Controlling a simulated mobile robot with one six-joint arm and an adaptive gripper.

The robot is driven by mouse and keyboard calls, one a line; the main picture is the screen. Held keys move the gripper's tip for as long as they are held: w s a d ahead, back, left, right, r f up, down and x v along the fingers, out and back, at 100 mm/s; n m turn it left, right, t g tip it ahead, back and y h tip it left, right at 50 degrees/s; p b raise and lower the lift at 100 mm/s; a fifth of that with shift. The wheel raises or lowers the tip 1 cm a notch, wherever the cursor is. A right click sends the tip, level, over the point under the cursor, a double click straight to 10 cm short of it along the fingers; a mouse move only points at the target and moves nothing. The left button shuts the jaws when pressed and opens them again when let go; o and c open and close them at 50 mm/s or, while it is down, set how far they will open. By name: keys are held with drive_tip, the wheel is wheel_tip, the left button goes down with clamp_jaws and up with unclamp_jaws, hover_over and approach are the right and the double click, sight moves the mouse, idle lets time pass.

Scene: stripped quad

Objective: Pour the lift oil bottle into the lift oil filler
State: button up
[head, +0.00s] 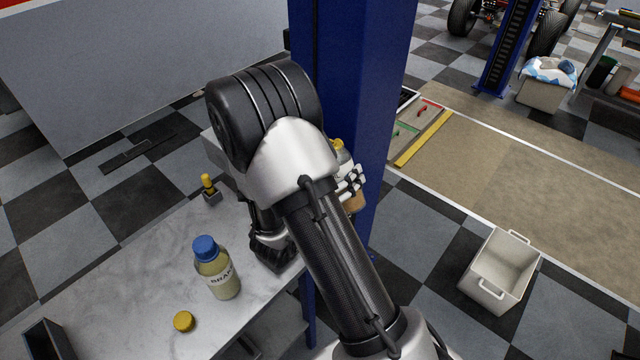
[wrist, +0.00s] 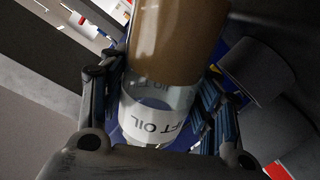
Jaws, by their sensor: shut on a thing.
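The lift oil bottle (wrist: 165,45) fills the middle of the wrist view, with brown oil toward the top of the picture and a clear part with a white "LIFT OIL" label nearer the palm. My gripper (wrist: 162,80) is shut on it, a finger on each side. In the head view my gripper (head: 351,182) shows partly beside the blue column, with a tan bit of the bottle (head: 355,202) below it. My arm hides most of the bottle. A small yellow part (head: 338,144) shows just above; I cannot tell whether it is the lift oil filler. The bottle's mouth is hidden.
A brake bottle (head: 217,272) with a blue cap stands on the grey worktop (head: 150,270). A loose yellow cap (head: 184,321) lies near it. A blue column (head: 350,70) rises close behind my arm. A white crate (head: 500,272) sits on the checkered floor at right.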

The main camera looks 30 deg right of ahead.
sight(346, 161)
drive_tip(key=m+b, duration=0.1)
drive_tip(key=r+m+b, duration=0.1)
drive_tip(key=m+b, duration=0.1)
drive_tip(key=shift+s+d+r+t+h, duration=0.1)
drive_tip(key=shift+s+t+h, duration=0.2)
wheel_tip(346, 161, up, 5)
drive_tip(key=shift+s+r+m+p, duration=0.1)
drive_tip(key=shift+r+m+p, duration=0.05)
drive_tip(key=shift+m+p, duration=0.9)
